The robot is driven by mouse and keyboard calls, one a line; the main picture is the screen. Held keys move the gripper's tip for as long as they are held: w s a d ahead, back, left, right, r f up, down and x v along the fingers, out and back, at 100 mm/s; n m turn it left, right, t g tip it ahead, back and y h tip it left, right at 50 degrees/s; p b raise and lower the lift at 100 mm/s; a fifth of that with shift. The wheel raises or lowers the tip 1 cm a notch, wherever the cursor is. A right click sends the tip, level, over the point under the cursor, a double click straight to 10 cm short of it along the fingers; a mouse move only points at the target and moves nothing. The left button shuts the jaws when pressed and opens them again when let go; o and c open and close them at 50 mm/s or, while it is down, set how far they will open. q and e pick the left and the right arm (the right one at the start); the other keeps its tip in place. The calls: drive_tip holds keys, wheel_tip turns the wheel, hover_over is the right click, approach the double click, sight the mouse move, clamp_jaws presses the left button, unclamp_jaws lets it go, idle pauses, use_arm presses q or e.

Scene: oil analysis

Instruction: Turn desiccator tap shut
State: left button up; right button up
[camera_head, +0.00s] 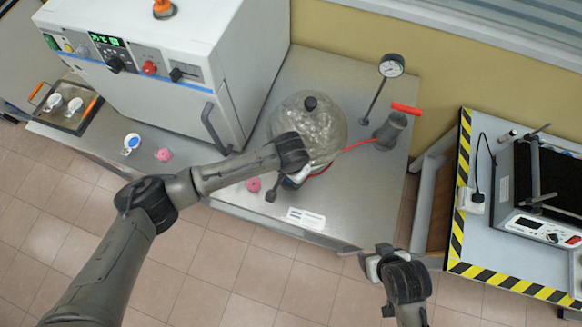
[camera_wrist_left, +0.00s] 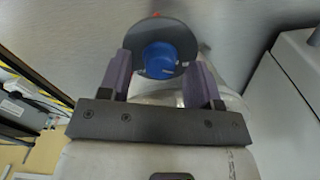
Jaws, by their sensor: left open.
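The desiccator (camera_head: 318,128) is a clear glass dome with a black knob on top, standing on the steel bench. My left gripper (camera_head: 291,181) is at its front side, and my wrist covers part of it. In the left wrist view, a blue knob (camera_wrist_left: 160,60) on a dark round disc (camera_wrist_left: 181,38) with a small orange-red mark lies between the open fingers of my left gripper (camera_wrist_left: 158,77); it looks like the tap. I cannot tell whether the fingers touch it. My right gripper (camera_head: 376,266) hangs in front of the bench, away from the desiccator.
A white oven (camera_head: 160,60) stands left of the desiccator. A red hose (camera_head: 355,145) runs to a grey pump with a red handle (camera_head: 392,128), beside a gauge (camera_head: 391,66). Pink pieces (camera_head: 163,155) and a label card (camera_head: 306,218) lie along the front bench.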

use_arm(q)
drive_tip(key=shift+f, duration=0.3)
drive_tip(key=c, duration=0.9)
drive_tip(key=shift+c, duration=0.2)
